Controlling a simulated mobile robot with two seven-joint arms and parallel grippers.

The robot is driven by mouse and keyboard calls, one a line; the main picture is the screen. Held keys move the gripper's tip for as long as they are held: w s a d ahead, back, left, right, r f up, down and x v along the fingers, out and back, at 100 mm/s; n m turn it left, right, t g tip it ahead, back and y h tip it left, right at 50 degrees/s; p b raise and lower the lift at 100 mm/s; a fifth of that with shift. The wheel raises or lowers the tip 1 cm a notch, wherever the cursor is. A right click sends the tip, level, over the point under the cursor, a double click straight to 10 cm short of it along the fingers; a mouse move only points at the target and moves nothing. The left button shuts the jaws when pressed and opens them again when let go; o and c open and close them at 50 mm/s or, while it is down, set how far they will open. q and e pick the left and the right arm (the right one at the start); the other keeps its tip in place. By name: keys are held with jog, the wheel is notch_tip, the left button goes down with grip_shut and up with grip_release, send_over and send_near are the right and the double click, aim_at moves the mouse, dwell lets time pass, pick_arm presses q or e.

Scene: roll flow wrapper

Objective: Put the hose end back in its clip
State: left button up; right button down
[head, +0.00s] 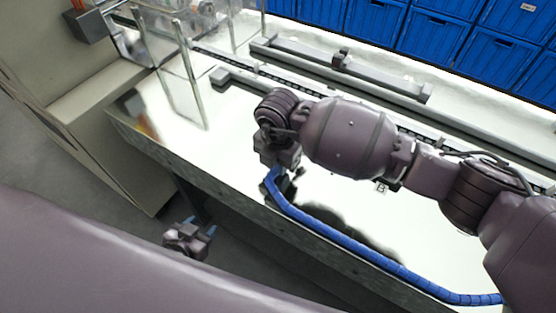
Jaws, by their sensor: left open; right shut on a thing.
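A blue hose (340,240) runs along the near edge of the bright table, from the lower right up to my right gripper. My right gripper (281,172) is shut on the hose's upper end, low over the table near its front edge. The wrist hides part of the grip. My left gripper (197,232) is open and empty, below and in front of the table edge, clear of the hose. I cannot make out the clip for certain in this view.
The table top (160,115) is shiny, with clear guard panels (182,75) at the upper left. A grey rail (340,65) runs along the back, with blue bins (430,35) behind it. A beige cabinet (110,140) stands at left. Grey floor shows in front of the table.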

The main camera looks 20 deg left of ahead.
jog(key=shift+f, duration=0.3)
jog(key=c, duration=0.9)
grip_release()
notch_tip(320, 180, up, 11)
jog(key=shift+f+p, duration=0.1)
jog(key=shift+p, duration=0.8)
